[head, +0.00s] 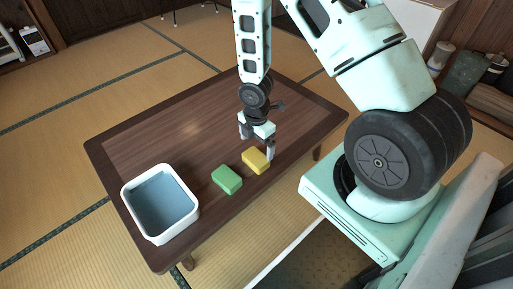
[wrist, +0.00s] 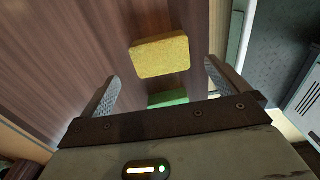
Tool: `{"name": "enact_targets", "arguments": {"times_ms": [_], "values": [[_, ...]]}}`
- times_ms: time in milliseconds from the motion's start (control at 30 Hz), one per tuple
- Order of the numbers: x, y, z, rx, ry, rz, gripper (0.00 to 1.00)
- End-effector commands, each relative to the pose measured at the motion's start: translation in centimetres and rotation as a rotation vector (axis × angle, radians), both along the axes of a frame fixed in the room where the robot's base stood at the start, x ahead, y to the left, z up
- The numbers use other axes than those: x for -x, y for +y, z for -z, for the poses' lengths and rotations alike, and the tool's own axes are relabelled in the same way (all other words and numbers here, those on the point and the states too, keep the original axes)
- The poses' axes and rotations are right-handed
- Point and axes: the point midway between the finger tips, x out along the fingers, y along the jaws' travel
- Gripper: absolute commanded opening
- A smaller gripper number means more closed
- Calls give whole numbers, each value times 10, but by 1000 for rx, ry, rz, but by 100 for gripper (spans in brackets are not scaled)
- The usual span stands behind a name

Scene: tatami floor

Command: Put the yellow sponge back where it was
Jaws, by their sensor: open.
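The yellow sponge (head: 256,160) lies on the brown wooden table near its front right edge in the head view. In the wrist view the yellow sponge (wrist: 160,56) shows beyond and between the two fingers. My gripper (head: 257,148) is open and empty, just above or beside the sponge; I cannot tell the exact gap. It also shows open in the wrist view (wrist: 160,85). A green sponge (head: 227,179) lies to the left of the yellow one, a small gap apart. In the wrist view the green sponge (wrist: 168,98) is partly hidden by my gripper.
A white square tub (head: 191,229) with a blue-grey inside stands at the table's left front corner. The back and middle of the wooden table (head: 175,125) are clear. Tatami floor surrounds the table. Bins and containers (head: 465,75) stand at the far right.

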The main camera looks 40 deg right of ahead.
Motion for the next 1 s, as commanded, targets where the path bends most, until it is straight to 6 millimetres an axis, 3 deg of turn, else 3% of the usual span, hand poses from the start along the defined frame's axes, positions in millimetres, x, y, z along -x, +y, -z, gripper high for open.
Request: {"name": "enact_targets", "arguments": {"times_ms": [33,100,367,467,600,733,900,1000], "values": [[0,0,-16,0,-3,1,100],[0,0,-28,0,-1,0,100],[0,1,-53,0,-1,3,100],[-3,12,-67,4,-9,36,100],[-6,55,-114,10,-35,177,100],[11,111,-172,0,-51,371,100],[66,175,-238,-26,-41,615,100],[105,201,-267,-39,-24,735,100]]}}
